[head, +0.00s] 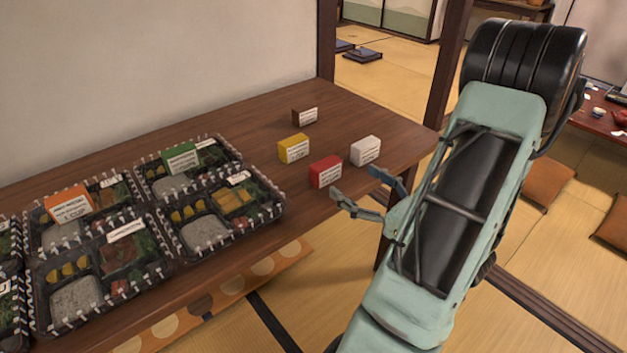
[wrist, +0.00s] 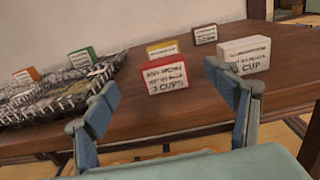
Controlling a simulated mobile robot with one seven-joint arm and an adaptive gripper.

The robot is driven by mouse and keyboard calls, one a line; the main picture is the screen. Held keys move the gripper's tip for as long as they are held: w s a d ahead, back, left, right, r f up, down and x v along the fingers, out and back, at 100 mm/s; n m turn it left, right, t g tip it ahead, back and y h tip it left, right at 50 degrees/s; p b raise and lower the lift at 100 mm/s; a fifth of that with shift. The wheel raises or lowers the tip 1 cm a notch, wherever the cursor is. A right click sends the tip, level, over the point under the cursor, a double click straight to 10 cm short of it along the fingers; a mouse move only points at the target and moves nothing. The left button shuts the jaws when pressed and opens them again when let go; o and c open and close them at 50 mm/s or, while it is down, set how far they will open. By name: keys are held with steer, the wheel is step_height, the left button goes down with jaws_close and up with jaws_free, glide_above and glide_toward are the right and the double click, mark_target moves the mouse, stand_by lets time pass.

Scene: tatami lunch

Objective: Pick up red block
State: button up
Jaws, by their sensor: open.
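The red block (head: 325,171) stands upright on the brown wooden table near its front edge, with a white label on its front. In the wrist view the red block (wrist: 167,76) is ahead of my gripper (wrist: 172,100), between the two fingers in the picture and beyond their tips. In the head view my gripper (head: 352,182) is open and empty, just right of and in front of the red block. It does not touch the block.
A white block (head: 366,151) stands close right of the red one. A yellow block (head: 293,149) and a brown block (head: 305,116) stand behind. Several bento trays (head: 218,230) fill the table's left, with green (head: 180,160) and orange (head: 68,204) blocks. Bare table (head: 250,125) lies between.

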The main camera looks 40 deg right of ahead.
mark_target(326, 162)
steer(key=w, duration=0.5)
steer(key=shift+a+f+b, duration=0.1)
steer(key=shift+a+b, duration=0.05)
steer(key=shift+b, duration=0.2)
steer(key=w, duration=0.1)
steer(key=w+b, duration=0.1)
steer(key=w, duration=0.2)
steer(key=shift+w+a+f, duration=0.15)
steer(key=shift+a+f, duration=0.05)
steer(key=shift+f, duration=0.2)
steer(key=shift+w+r, duration=0.1)
steer(key=shift+w, duration=0.5)
steer(key=shift+c, duration=0.6)
steer(key=c, duration=1.1)
steer(key=shift+r, duration=0.15)
